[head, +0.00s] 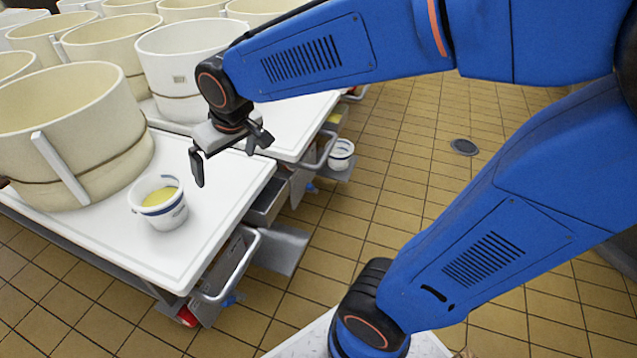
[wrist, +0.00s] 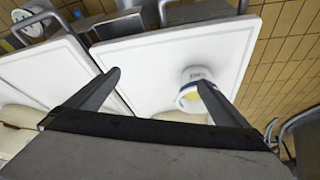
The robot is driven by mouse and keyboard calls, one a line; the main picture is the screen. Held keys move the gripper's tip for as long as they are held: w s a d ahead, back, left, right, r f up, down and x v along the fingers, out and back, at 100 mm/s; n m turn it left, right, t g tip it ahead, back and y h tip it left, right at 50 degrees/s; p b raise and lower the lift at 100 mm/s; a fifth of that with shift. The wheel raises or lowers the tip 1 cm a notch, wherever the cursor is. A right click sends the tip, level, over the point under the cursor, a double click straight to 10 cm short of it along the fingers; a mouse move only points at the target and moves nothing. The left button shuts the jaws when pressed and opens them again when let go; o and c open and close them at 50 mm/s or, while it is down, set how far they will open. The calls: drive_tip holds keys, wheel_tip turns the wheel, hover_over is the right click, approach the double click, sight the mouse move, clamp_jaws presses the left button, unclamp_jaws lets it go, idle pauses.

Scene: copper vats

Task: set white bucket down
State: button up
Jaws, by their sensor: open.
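The white bucket (head: 159,202) stands upright on the white tabletop (head: 222,216), near its front edge. It has blue bands and yellow contents. My gripper (head: 222,167) is open and empty above the tabletop, up and to the right of the bucket in the head view, apart from it. In the wrist view my gripper (wrist: 158,82) shows its two fingers spread wide. There the bucket (wrist: 193,76) is partly hidden behind the right finger.
A large cream vat (head: 70,130) stands on the same tabletop, behind and left of the bucket. Several more vats fill the back left. A second bucket (head: 341,154) sits low beside the neighbouring table. The tiled floor (head: 400,190) at right is mostly clear, with a drain (head: 464,147).

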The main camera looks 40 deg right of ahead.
drive_tip(key=s+d+m, duration=0.1)
drive_tip(key=s+d, duration=0.5)
drive_tip(key=s, duration=0.3)
drive_tip(key=s+d+m+h, duration=0.1)
drive_tip(key=s+d, duration=0.6)
drive_tip(key=s, duration=0.2)
drive_tip(key=shift+m, duration=0.4)
